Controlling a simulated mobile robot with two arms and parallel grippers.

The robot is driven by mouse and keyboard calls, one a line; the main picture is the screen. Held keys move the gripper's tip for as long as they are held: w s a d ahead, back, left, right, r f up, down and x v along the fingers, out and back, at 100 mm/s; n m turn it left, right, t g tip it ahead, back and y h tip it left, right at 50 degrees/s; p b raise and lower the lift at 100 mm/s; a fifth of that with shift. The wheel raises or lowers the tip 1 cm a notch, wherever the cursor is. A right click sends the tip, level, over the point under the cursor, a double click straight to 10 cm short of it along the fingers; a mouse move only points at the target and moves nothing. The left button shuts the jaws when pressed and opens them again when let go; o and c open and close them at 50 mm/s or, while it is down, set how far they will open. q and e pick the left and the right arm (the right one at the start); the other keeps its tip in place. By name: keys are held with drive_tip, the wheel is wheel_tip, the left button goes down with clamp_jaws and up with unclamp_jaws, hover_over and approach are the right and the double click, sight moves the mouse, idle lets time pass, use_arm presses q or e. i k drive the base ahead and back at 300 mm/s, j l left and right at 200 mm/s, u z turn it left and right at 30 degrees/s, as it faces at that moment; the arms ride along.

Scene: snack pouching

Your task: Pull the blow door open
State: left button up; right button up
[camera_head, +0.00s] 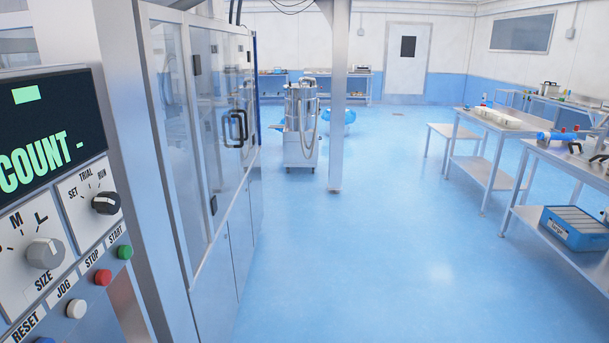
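A tall metal machine stands along the left with clear glazed doors (205,120) in its side. Black handles (237,128) stick out from the door panels about halfway along. The doors look shut, seen at a steep angle. No label shows which one is the blow door. Neither of my grippers is in view.
A control panel (50,190) with a "COUNT" display, knobs and buttons is close at the left. A metal post (338,110) and a wheeled steel unit (301,125) stand ahead. Tables (480,165) and a blue crate (574,228) are right. The middle floor is clear.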

sight(233, 183)
drive_tip(key=i, duration=1.1)
drive_tip(key=i+l+u, duration=0.15)
drive_tip(key=i, duration=0.9)
